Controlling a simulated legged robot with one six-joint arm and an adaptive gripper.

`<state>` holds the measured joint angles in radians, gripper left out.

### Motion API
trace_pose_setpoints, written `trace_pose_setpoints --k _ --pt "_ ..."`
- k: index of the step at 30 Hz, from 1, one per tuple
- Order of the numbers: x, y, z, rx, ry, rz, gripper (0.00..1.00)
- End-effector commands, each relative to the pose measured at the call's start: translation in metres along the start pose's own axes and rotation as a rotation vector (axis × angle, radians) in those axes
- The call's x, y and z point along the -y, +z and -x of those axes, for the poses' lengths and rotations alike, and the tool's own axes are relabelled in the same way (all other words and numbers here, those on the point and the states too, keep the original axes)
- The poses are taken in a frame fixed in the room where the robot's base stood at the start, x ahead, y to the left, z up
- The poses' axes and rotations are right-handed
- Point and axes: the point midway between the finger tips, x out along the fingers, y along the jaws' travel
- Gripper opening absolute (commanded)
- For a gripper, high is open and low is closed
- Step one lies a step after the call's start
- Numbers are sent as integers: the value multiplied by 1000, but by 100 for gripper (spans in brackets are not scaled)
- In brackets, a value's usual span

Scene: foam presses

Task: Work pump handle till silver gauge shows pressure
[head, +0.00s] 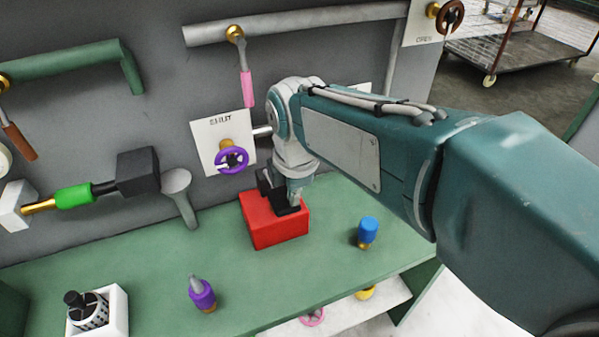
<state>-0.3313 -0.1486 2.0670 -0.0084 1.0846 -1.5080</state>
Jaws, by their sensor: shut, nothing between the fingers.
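My gripper (287,206) points down at the red block (278,232) on the green bench, at its top. The gripper is small here and partly covered by my own wrist. A dark piece shows beside the gripper at the block's top; I cannot tell whether it is a pump handle or part of my gripper. No clear pump handle shows. No silver gauge face can be made out; a pale round edge (4,160) is cut off at the left border.
A purple handwheel (232,160) sits on a white plate behind the block. A blue-capped fitting (368,231) and a purple fitting (202,294) stand on the bench (150,265). A white holder (121,318) is front left. A green-sleeved tool (74,197) and pipes line the wall.

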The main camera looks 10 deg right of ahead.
Motion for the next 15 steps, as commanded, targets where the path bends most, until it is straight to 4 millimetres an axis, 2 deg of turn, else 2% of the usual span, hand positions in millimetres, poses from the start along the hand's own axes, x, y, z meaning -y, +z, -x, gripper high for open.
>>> trace_pose_setpoints --k 3,7,10,15 --pt "0 -3 26 1 5 2 0" --pt "2 -5 49 3 4 3 0" --pt "3 -2 61 1 5 2 0" --pt "5 1 68 -1 3 2 0"
